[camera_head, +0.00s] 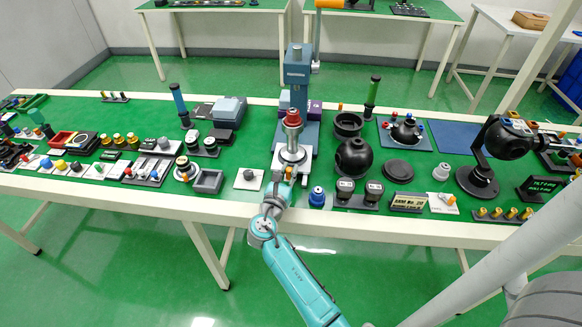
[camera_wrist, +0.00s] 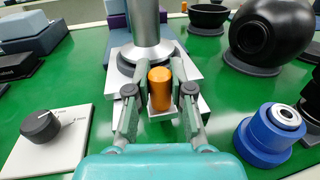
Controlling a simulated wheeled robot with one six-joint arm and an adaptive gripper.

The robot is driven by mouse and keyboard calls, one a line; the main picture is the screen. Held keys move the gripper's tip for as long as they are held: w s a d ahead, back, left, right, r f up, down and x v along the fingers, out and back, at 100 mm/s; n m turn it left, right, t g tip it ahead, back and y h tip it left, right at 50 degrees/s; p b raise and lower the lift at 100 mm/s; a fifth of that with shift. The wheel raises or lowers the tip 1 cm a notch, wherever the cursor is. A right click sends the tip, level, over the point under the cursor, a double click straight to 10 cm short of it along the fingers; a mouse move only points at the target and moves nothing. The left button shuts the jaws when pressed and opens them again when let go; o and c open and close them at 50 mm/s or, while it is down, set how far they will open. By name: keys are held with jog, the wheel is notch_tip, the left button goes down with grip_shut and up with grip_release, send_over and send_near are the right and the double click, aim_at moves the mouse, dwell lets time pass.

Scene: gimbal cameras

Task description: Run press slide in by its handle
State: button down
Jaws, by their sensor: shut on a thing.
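The press (camera_head: 297,82) is a blue-grey column standing on the green table, with a red-topped silver ram (camera_head: 292,122) over its light grey slide (camera_head: 291,153). In the wrist view the slide (camera_wrist: 186,74) lies under the silver cylinder of the ram (camera_wrist: 147,30). The slide's handle is an orange upright knob (camera_wrist: 159,88) at its near end. My gripper (camera_wrist: 160,97) is shut on this orange handle, one finger on each side. In the head view my gripper (camera_head: 283,180) is at the front of the press, and the handle is partly hidden there.
A white dial plate with a black knob (camera_wrist: 40,126) lies left of my gripper. A blue ringed cylinder (camera_wrist: 267,136) stands close on the right. A black sphere (camera_head: 354,157) is behind it. Several other parts crowd the table on both sides.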

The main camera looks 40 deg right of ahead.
aim_at(290, 154)
jog(key=shift+w+a+x, duration=0.15)
jog(key=shift+w+x, duration=0.15)
jog(key=shift+x, duration=1.45)
jog(key=shift+w+a+x, duration=0.15)
jog(key=shift+w+x, duration=0.15)
jog(key=shift+x, duration=1.45)
jog(key=shift+w+a+x, duration=0.15)
jog(key=shift+w+x, duration=0.15)
jog(key=shift+x, duration=1.5)
jog(key=shift+r, duration=0.1)
jog(key=c, duration=1)
grip_release()
jog(key=v, duration=1.2)
